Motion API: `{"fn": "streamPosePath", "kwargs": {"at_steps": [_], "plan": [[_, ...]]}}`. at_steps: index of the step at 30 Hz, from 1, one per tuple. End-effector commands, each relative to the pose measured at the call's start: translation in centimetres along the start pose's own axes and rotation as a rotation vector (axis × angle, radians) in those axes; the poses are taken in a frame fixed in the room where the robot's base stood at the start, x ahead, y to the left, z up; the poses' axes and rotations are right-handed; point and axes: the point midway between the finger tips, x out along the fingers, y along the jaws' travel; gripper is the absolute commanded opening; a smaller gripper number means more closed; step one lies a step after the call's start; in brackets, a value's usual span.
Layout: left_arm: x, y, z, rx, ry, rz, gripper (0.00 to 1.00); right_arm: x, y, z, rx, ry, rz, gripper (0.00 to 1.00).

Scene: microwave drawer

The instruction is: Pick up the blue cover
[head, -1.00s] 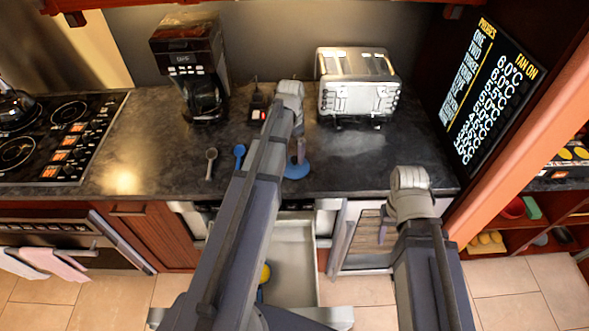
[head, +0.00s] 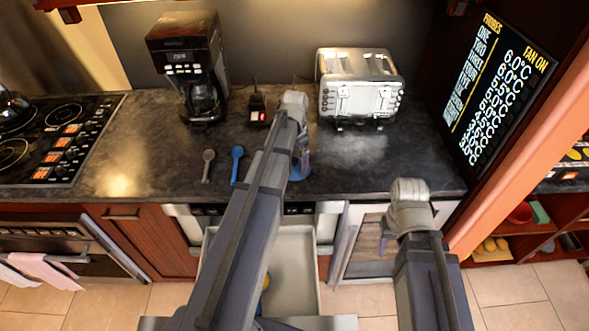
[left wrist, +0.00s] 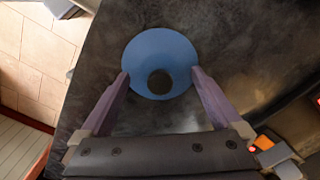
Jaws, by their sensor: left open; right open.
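The blue cover (left wrist: 160,50) is a round blue piece with a dark round spot, lying on the dark countertop. In the head view the cover (head: 305,168) shows only partly beside my left gripper (head: 298,163). In the left wrist view my left gripper (left wrist: 160,76) is open, with one purple finger at each side of the cover's near half. The fingertips look close to its edges; I cannot tell whether they touch. My right gripper (head: 384,242) hangs in front of the counter at the right, mostly hidden by its own wrist, away from the cover.
A grey spoon (head: 208,165) and a blue spoon (head: 236,165) lie left of the cover. A coffee maker (head: 190,65) and a toaster (head: 357,85) stand behind. An open drawer (head: 303,270) sticks out below the counter. Clear countertop lies right of the cover.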

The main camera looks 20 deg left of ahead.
Motion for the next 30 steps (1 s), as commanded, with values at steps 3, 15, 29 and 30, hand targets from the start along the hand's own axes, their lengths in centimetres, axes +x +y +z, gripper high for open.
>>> {"fn": "streamPosePath", "kwargs": {"at_steps": [3,15,29,30], "plan": [[-0.02,-0.01,0.01,0.000,0.000,0.000,0.85,-0.02,0.00,0.00,0.000,0.000,0.000,0.50],[0.00,0.00,0.02,0.000,0.000,0.000,0.40,0.00,0.00,0.00,0.000,0.000,0.000,0.50],[0.09,0.05,0.04,0.000,-0.001,0.001,0.00,0.09,-0.01,0.00,0.000,0.000,0.000,0.50],[0.09,0.05,0.04,0.000,-0.001,0.001,0.00,0.09,-0.01,-0.01,0.000,0.000,0.000,0.50]]}}
